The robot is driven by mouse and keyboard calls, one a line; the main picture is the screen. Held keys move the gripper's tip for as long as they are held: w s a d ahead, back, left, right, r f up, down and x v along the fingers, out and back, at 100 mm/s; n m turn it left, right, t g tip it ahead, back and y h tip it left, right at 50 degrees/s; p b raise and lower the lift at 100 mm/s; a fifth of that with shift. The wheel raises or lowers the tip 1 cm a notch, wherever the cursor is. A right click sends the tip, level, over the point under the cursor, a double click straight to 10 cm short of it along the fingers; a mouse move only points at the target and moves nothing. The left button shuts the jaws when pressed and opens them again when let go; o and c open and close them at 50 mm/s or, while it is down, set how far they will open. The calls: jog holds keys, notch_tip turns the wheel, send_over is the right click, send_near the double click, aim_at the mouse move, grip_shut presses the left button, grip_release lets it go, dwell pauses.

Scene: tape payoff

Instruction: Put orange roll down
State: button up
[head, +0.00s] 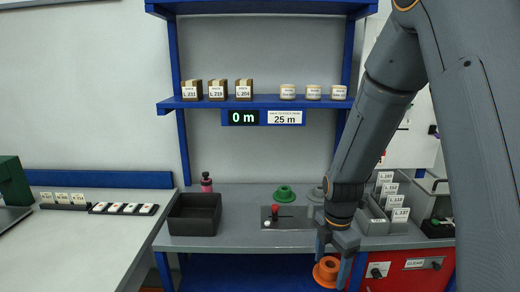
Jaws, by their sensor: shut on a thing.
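My gripper (337,262) points down at the lower right in the head view, in front of the bench's front edge. It is shut on the orange roll (325,271), which shows between and beside the fingers. The fingers hide part of the roll. The roll appears below the level of the grey bench top (245,242). A green roll (284,193) sits on the bench. A grey roll (316,195) is right of it, partly hidden behind my arm.
A dark open bin (194,214) stands on the bench's left. A small panel with a red knob (275,210) is mid-bench. Labelled card holders (395,205) stand at right. A blue shelf (262,101) carries several boxes; its display reads 0 m. Red drawers (412,268) are below right.

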aim_at(328, 271)
jog(key=f+b, duration=0.1)
jog(key=w+f, duration=0.1)
jog(key=f, duration=0.1)
jog(key=shift+b, duration=0.4)
notch_tip(328, 271, down, 10)
jog(key=w+m, duration=0.2)
jog(key=m, duration=2)
jog(key=shift+d, duration=0.15)
jog(key=shift+f, duration=0.1)
